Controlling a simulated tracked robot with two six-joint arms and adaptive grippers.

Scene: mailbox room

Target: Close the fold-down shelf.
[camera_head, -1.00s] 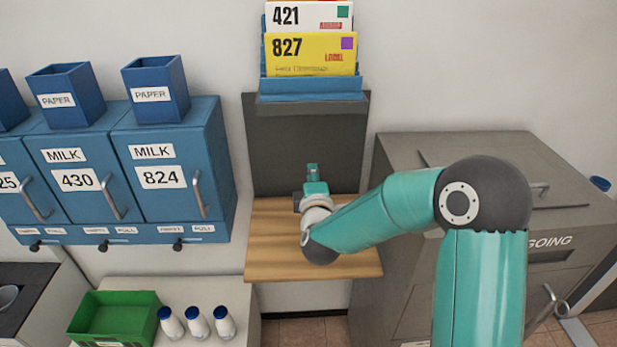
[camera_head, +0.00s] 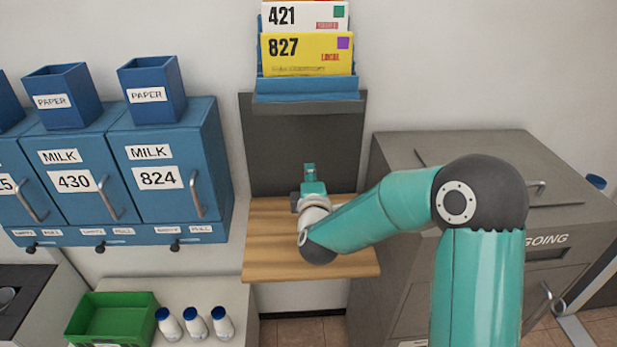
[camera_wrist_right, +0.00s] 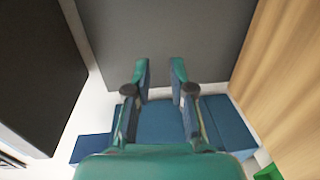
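The fold-down shelf (camera_head: 270,255) is a light wooden board, lowered and roughly level below a dark grey back panel (camera_head: 270,150) on the wall. My right gripper (camera_head: 309,170) is over the rear part of the shelf, in front of the panel, and my wrist hides part of the board. In the right wrist view, the two fingers of my right gripper (camera_wrist_right: 160,72) stand apart with nothing between them. A wooden surface, which looks like the shelf (camera_wrist_right: 285,75), runs along the right side there. Whether the gripper touches the shelf cannot be told. My left gripper is not in view.
A blue rack (camera_head: 308,88) with number cards tops the panel. Blue milk boxes (camera_head: 170,165) hang to the left. A grey outgoing box (camera_head: 460,150) stands close on the right. A green tray (camera_head: 112,318) and three white bottles (camera_head: 196,323) sit low on the left.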

